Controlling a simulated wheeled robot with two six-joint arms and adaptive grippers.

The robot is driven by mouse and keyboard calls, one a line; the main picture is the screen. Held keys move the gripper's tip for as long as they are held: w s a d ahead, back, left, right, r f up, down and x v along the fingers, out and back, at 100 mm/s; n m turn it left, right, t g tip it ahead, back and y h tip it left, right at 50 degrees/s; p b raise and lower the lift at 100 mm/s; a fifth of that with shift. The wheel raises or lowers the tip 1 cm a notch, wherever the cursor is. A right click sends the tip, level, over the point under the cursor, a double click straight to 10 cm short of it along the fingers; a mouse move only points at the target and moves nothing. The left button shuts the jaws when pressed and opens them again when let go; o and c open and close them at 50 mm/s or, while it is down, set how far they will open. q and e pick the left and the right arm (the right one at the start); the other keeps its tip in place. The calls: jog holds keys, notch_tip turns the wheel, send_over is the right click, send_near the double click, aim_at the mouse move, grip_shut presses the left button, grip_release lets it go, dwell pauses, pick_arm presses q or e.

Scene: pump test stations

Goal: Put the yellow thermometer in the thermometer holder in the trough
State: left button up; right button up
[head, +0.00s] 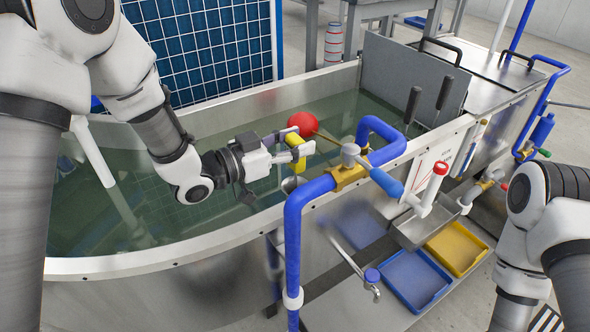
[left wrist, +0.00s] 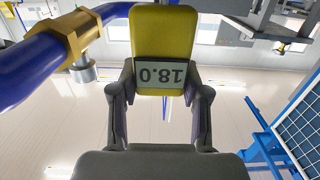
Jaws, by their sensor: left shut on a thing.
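The yellow thermometer (head: 297,152) is between the fingers of my left gripper (head: 299,147), above the water of the trough (head: 172,258) near its front wall. In the left wrist view the thermometer (left wrist: 163,35) fills the space between both fingers (left wrist: 160,110). Its display reads 18.0, upside down in that view. My left gripper is shut on it. A small round metal part (head: 291,184) shows just below the gripper, partly hidden; I cannot tell whether it is the thermometer holder. My right arm shows at the right edge, but its gripper is out of view.
A red ball (head: 302,124) is right behind the thermometer. A blue pipe (head: 293,240) with a brass valve (head: 350,172) and blue handle arches over the front wall, close to the gripper. A grey plate (head: 400,75) stands across the trough. Blue (head: 413,281) and yellow trays lie below.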

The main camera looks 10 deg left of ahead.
aim_at(291, 163)
pick_arm(q)
notch_tip(291, 163, down, 5)
jog(key=shift+r+b, duration=0.2)
jog(key=shift+b, duration=0.6)
jog(key=shift+r, duration=0.15)
jog(key=shift+s, duration=0.1)
jog(key=o, duration=1.1)
jog(key=shift+f, duration=0.2)
jog(key=shift+o, duration=0.2)
jog(key=shift+r, duration=0.3)
jog(key=p+v, duration=0.2)
jog(key=v, duration=0.5)
jog(key=shift+s, duration=0.2)
